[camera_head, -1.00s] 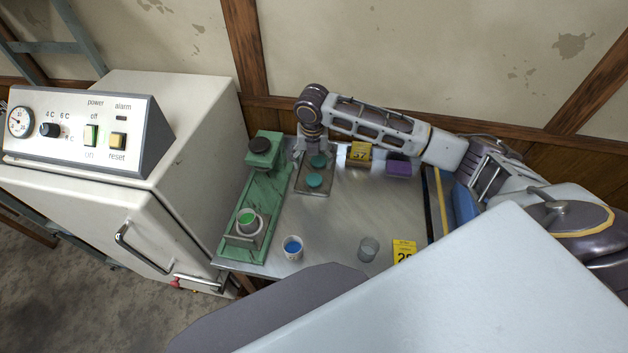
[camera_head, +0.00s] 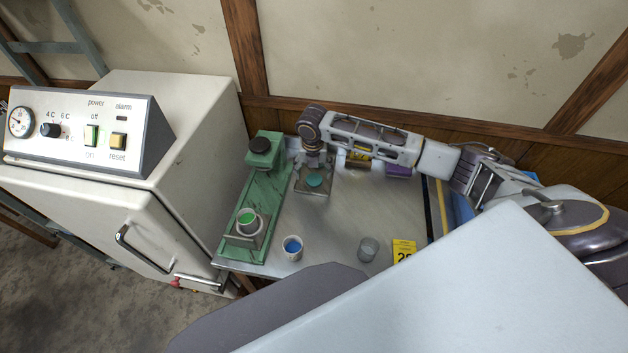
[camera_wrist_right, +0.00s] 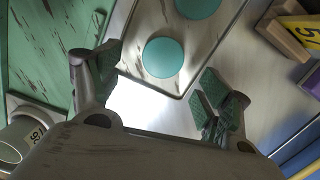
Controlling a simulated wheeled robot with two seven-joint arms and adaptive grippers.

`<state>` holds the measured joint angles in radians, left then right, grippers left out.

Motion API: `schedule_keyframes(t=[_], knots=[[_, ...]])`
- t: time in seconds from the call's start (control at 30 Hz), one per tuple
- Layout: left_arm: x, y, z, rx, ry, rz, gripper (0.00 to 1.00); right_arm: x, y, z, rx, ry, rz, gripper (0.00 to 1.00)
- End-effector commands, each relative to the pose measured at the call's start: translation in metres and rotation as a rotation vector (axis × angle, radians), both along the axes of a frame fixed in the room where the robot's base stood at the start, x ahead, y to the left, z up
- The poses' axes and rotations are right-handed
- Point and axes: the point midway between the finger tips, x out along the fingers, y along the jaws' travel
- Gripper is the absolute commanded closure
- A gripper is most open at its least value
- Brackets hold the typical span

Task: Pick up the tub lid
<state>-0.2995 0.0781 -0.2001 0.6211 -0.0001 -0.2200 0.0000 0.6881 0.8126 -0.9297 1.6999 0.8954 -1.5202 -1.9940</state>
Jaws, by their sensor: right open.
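Two teal discs that look like lids lie on a small metal tray (camera_head: 325,191). The nearer teal disc (camera_head: 314,180) shows in the head view; the farther one is hidden there behind my right gripper (camera_head: 311,163). In the right wrist view both show, the nearer disc (camera_wrist_right: 163,57) and the farther disc (camera_wrist_right: 198,8), cut by the top edge. My right gripper (camera_wrist_right: 155,80) is open and empty, its fingers spread either side of the nearer disc in the picture. It looks above the tray, not touching the disc. I cannot tell which disc is the tub lid. My left gripper is not in view.
A green stand (camera_head: 265,195) with a cup is left of the tray. A blue-filled tub (camera_head: 292,247), a clear glass (camera_head: 368,249) and a yellow number marker (camera_head: 403,249) stand toward the front. A purple block (camera_head: 398,170) is at the back right. The table's middle is clear.

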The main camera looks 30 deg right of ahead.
Motion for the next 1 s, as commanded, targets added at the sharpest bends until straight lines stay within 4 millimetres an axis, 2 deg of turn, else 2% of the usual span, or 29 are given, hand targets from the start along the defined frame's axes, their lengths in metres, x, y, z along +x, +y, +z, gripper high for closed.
schedule_keyframes(t=[0.5, 1.0], knots=[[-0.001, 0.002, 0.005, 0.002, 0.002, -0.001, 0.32, 0.006, -0.007, -0.046, -0.001, 0.000, 0.001, 0.22], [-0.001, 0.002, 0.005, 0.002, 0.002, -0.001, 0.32, 0.006, -0.007, -0.048, -0.001, 0.000, 0.001, 0.22]])
